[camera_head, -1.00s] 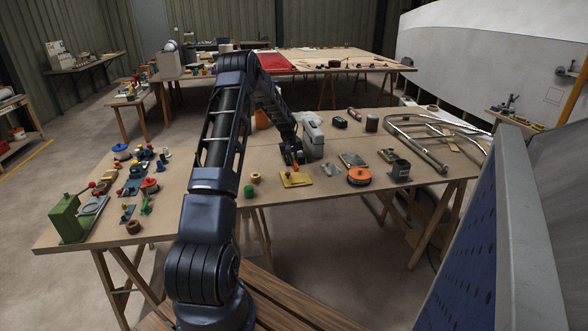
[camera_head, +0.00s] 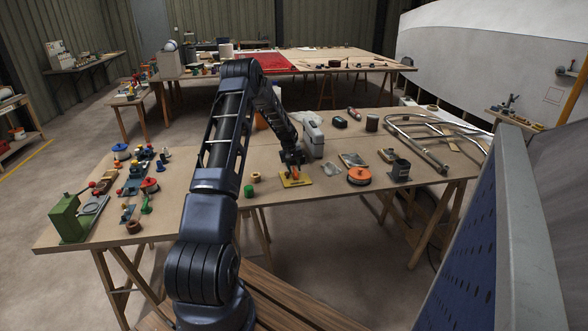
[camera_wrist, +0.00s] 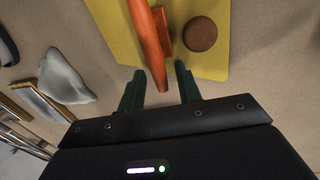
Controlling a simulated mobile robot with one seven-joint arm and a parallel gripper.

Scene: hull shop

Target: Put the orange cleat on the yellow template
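The orange cleat (camera_wrist: 150,40) shows in the wrist view as a long bar with a small base, over the yellow template (camera_wrist: 214,58). It appears to rest there, but its underside is hidden. A brown round piece (camera_wrist: 201,34) is on the template beside it. My gripper (camera_wrist: 160,87) is open, with its two green fingers on either side of the cleat's near end and gaps to both. In the head view my gripper (camera_head: 292,167) is low over the template (camera_head: 301,182), and the cleat (camera_head: 293,175) shows small beneath it.
A grey crumpled piece (camera_wrist: 67,76) and a framed flat piece (camera_wrist: 38,103) lie left of the template in the wrist view. In the head view an orange-topped disc (camera_head: 359,176) and a dark holder (camera_head: 400,170) stand to the right. A green cylinder (camera_head: 249,191) stands left.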

